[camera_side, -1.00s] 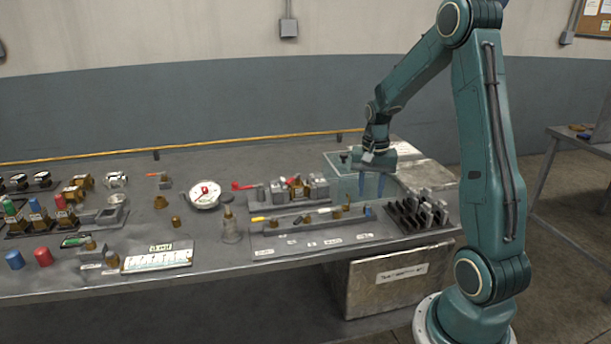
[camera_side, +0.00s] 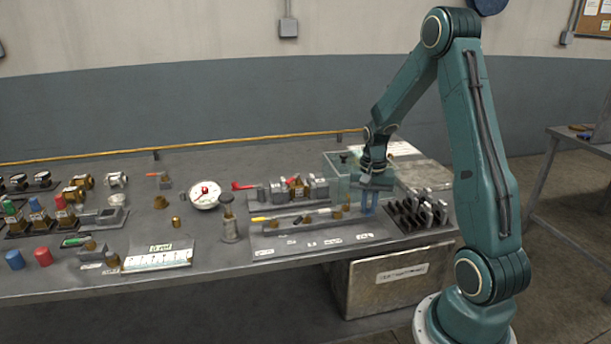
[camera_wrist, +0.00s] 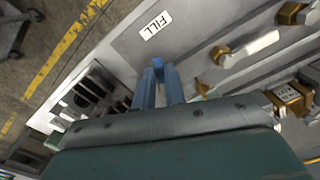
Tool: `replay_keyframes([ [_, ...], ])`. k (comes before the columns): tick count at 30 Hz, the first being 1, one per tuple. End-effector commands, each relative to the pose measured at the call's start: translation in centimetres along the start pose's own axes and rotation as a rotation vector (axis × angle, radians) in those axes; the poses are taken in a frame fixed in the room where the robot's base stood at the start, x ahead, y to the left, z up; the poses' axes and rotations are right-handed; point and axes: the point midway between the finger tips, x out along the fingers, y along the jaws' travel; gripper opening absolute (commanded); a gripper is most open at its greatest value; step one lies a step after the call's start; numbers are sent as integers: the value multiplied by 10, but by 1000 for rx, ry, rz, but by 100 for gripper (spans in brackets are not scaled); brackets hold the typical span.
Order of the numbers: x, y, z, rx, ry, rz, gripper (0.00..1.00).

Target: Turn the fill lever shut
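My gripper (camera_side: 368,211) points down at the right end of the valve board, with its two blue fingers one on each side of a small blue lever tip. In the wrist view the fingers (camera_wrist: 158,78) straddle this blue tip (camera_wrist: 157,62); whether they press on it cannot be told. A brass valve body (camera_wrist: 203,88) sits just right of the fingers and also shows in the side view (camera_side: 346,201). The white FILL label (camera_wrist: 155,25) lies on the grey board beyond the fingertips. Most of the lever is hidden.
The valve board (camera_side: 300,246) has more levers, one with a cream handle (camera_wrist: 250,46). A dark slotted rack (camera_side: 420,210) stands close on the right. A clear tank (camera_side: 338,165) is behind my gripper. A pressure gauge (camera_side: 205,195) lies further left.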

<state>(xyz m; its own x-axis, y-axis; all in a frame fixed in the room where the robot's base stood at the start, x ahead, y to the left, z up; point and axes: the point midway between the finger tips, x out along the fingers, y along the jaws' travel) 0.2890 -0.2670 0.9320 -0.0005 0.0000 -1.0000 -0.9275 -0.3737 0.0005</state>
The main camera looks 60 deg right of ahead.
Motion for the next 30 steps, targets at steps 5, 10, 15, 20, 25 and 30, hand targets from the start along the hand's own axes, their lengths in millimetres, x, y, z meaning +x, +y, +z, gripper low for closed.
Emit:
replay_keyframes([
  [5,0,0,0,1,1,0,0],
  [10,0,-1,0,16,1,0,0],
  [15,0,-3,0,65,1,0,0],
  [20,0,-6,-1,149,1,0,0],
  [25,-1,-12,-2,278,2,-1,0],
  [30,-1,-18,-4,431,2,-2,0],
])
